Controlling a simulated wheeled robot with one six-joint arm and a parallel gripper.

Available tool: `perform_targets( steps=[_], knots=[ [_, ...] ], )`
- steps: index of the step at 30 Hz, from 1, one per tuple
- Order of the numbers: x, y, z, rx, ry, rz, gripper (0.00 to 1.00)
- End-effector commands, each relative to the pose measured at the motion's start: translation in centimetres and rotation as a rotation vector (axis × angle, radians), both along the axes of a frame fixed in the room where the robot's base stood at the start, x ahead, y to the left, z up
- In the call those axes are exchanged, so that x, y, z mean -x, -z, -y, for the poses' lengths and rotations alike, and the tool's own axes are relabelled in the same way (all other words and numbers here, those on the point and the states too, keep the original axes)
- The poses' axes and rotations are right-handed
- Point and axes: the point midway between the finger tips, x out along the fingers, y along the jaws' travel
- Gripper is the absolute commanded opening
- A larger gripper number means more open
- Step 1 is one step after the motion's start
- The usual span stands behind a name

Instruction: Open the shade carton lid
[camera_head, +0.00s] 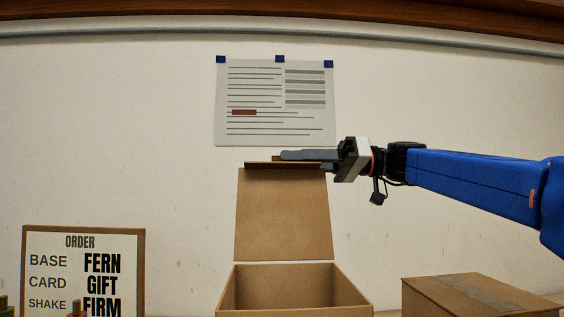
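The shade carton (295,290) is a brown cardboard box at the bottom centre, and its open top shows. Its lid (284,215) stands raised at the back, nearly upright, with a narrow darker flap along its top edge. My gripper (283,157) comes in from the right and lies along that top edge, fingers pointing left. The fingers overlap one another in this view, so I cannot tell whether they grip the lid, only touch it or are just behind or above it. The carton's floor is hidden.
A second, closed brown carton (480,295) with a tape strip stands at the lower right. A framed order sign (84,270) stands at the lower left, with small objects partly in front. A printed sheet (275,103) hangs on the wall behind my gripper.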

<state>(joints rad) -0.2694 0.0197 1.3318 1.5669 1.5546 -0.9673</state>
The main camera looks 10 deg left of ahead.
Motion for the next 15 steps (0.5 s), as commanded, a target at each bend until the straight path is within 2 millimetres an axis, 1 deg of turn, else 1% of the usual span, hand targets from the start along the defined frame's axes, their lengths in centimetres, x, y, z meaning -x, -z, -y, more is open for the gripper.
perform_targets(
  steps=[1, 3, 6, 10, 15],
  knots=[
    [0.2, 0.0, -0.7, 0.0, -0.002, 0.0, 0.23],
    [0.4, 0.0, -1.4, -0.001, -0.002, 0.0, 0.23],
    [0.6, 0.0, -2.2, -0.001, -0.002, 0.0, 0.23],
    [0.7, 0.0, -2.7, -0.001, 0.0, 0.0, 0.23],
    [0.7, 0.0, -2.8, -0.001, 0.0, 0.0, 0.23]
  ],
)
